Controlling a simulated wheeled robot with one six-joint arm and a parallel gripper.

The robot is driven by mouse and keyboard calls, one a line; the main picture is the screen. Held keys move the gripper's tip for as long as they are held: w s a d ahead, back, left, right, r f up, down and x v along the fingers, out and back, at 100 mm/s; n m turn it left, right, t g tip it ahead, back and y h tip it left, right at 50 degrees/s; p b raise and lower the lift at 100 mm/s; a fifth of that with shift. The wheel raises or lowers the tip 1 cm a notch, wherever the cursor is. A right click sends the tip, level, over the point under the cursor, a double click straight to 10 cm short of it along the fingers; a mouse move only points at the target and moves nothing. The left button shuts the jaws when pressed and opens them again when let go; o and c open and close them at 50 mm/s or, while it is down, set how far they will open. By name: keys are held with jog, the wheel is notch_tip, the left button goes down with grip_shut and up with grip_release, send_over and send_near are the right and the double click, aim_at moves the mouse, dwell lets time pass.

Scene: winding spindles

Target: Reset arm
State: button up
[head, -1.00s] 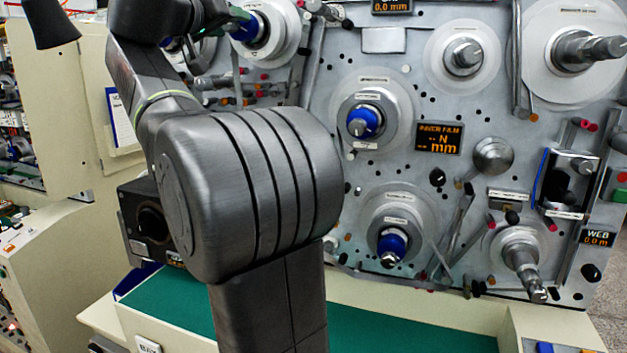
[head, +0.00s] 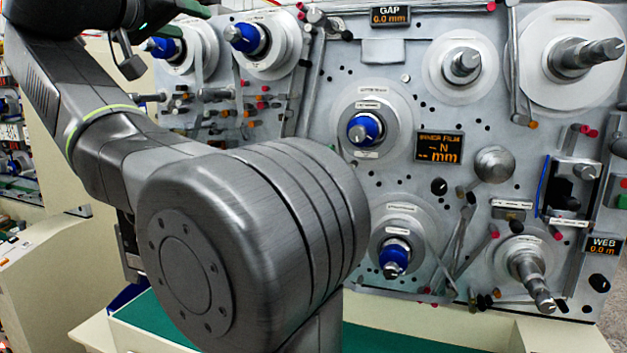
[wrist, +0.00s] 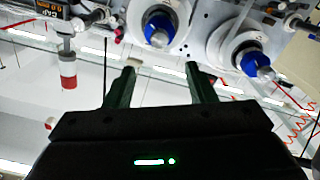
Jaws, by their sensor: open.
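My arm fills the left and middle of the head view, in front of the machine panel. My gripper (wrist: 160,88) shows in the wrist view with its two dark green fingers spread apart and nothing between them. Beyond the fingers in the wrist view are two spindles with blue hubs, one at the top middle (wrist: 160,28) and one at the right (wrist: 250,60). The fingers appear apart from both.
The grey panel carries more spindles, including a blue-hubbed one in the middle (head: 366,129), a lower blue-hubbed one (head: 394,256) and a bare metal one (head: 532,277). Guide rollers stick out between them. A green work surface (head: 390,338) lies below the panel.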

aim_at(229, 33)
jog(key=p+x, duration=0.3)
jog(key=x, duration=1)
jog(key=shift+w+d, duration=0.1)
jog(key=shift+w, duration=0.15)
jog(key=shift+f+m, duration=0.15)
jog(key=shift+m, duration=0.45)
jog(key=shift+s+m+b, duration=0.2)
jog(key=shift+m+b, duration=0.1)
jog(key=shift+m, duration=0.6)
jog(key=m, duration=0.4)
jog(key=shift+b, duration=0.3)
jog(key=m, duration=0.5)
jog(key=shift+m, duration=1.6)
jog(key=shift+p, duration=0.3)
